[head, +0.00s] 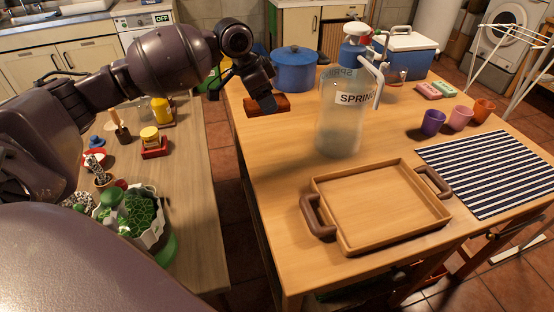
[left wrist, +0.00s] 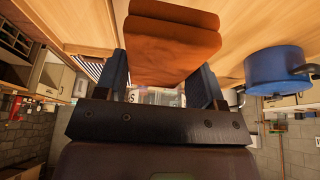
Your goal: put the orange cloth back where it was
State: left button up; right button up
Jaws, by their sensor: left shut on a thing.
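The folded orange cloth (head: 267,107) is between the fingers of my left gripper (head: 265,97). In the head view it shows at the far left part of the wooden table, left of the clear bottle. In the left wrist view the cloth (left wrist: 172,48) fills the space between the two dark fingers, its folded layers facing the camera. I cannot tell whether the cloth touches the tabletop. My right gripper is not in view.
The table (head: 262,170) holds a blue pot (head: 295,72), a clear bottle (head: 338,125), a wooden tray (head: 385,205), a striped mat (head: 490,170), cups (head: 433,122) and a cooler (head: 408,50). The table's front left is clear. A cluttered side counter (head: 190,200) stands left, across a gap.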

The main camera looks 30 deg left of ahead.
pick_arm(q)
jog(key=shift+w+a+f, duration=0.15)
jog(key=shift+w+a, duration=0.05)
notch_tip(320, 180, down, 5)
jog(key=b, duration=0.2)
send_over(271, 164)
jog(key=s+a, duration=0.1)
notch_tip(271, 164, down, 8)
jog(key=shift+f, duration=0.55)
notch_tip(271, 164, down, 5)
jog(key=shift+f+b, duration=0.2)
jog(key=shift+b, duration=0.6)
jog(key=shift+r, duration=0.1)
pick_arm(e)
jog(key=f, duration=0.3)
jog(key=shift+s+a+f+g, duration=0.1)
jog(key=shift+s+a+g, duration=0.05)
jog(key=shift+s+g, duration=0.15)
